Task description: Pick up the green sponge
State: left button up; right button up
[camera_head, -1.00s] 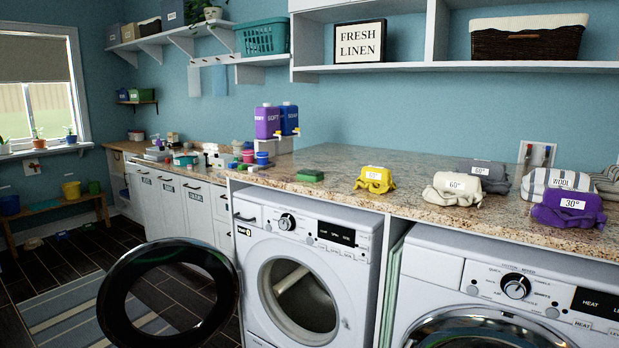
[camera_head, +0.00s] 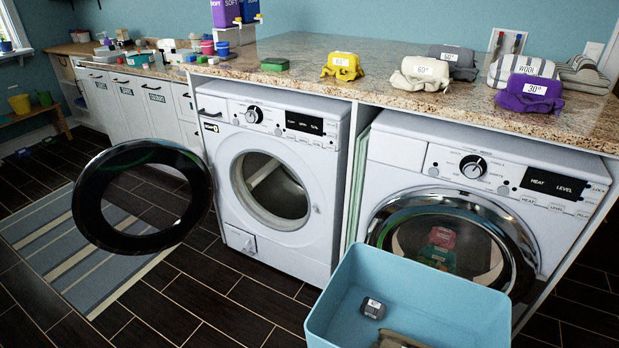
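A small green block that looks like the green sponge (camera_head: 275,64) lies flat on the granite counter (camera_head: 300,80). It sits near the front edge, above the left washing machine and left of the yellow bundle. Neither of my grippers is in view.
A light-blue bin (camera_head: 420,290) stands in front of the right washer (camera_head: 470,190), holding a dark labelled bundle (camera_head: 373,308). The left washer's round door (camera_head: 85,215) hangs open. Labelled bundles, including a yellow one (camera_head: 343,66) and purple one (camera_head: 530,93), line the counter.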

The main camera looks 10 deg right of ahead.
aim_at(270, 63)
jog(key=i+j+z, duration=0.1)
jog(key=i+j, duration=0.2)
jog(key=i+j+z, duration=0.1)
jog(key=i+j, duration=0.2)
jog(key=j, duration=0.15)
jog(key=i+j+z, duration=0.15)
jog(key=i+j, duration=0.15)
jog(key=j, duration=0.1)
